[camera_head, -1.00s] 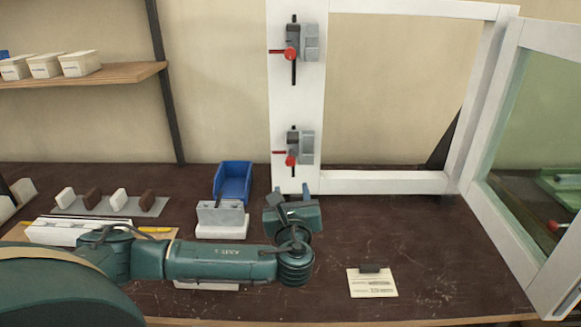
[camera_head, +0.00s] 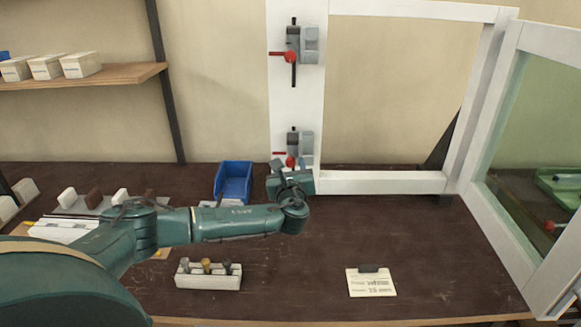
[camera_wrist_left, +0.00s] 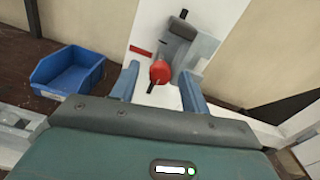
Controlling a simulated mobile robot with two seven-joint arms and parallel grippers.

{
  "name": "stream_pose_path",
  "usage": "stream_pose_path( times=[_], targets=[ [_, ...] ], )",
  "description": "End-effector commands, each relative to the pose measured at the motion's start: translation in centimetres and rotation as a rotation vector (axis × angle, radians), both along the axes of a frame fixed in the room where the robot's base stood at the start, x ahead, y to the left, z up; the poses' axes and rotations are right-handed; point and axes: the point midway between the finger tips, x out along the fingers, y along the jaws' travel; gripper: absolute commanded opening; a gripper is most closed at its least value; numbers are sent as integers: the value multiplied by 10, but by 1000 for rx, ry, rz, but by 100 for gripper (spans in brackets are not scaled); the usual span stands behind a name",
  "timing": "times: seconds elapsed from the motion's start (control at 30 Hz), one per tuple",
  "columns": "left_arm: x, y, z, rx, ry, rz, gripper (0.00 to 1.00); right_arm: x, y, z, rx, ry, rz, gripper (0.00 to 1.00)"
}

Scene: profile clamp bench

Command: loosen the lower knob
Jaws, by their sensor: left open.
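The lower knob (camera_head: 290,161) is red and sits on the lower grey clamp (camera_head: 301,142), which is fixed to the white upright profile (camera_head: 296,100). In the left wrist view the lower knob (camera_wrist_left: 160,71) shows between and beyond my fingertips, with a thin red bar (camera_wrist_left: 141,50) beside it. My left gripper (camera_head: 288,163) is open just below and in front of the lower clamp, its two blue fingers (camera_wrist_left: 158,85) on either side of the knob's line. I cannot tell whether they touch it. The upper clamp has a similar red knob (camera_head: 291,56). My right gripper is not in view.
A blue bin (camera_head: 234,182) stands left of the profile. A white block with several pegs (camera_head: 208,275) and a clip card (camera_head: 371,282) lie on the dark bench. A glazed white frame (camera_head: 525,150) stands at right. The middle right of the bench is clear.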

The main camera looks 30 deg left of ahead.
Motion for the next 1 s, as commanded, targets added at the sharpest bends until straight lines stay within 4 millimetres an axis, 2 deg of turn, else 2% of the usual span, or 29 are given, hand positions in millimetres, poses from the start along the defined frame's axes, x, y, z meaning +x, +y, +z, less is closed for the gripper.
stream_pose_path(
  times=[0.1, 0.63, 1.0],
  targets=[
    [0, 0, 0, 0, 0, 0, 45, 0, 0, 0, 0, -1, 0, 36],
    [0, 0, 0, 0, 0, 0, 2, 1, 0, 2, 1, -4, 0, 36],
    [-1, 0, -2, -55, -33, 1, 1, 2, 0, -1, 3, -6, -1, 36]
  ],
)
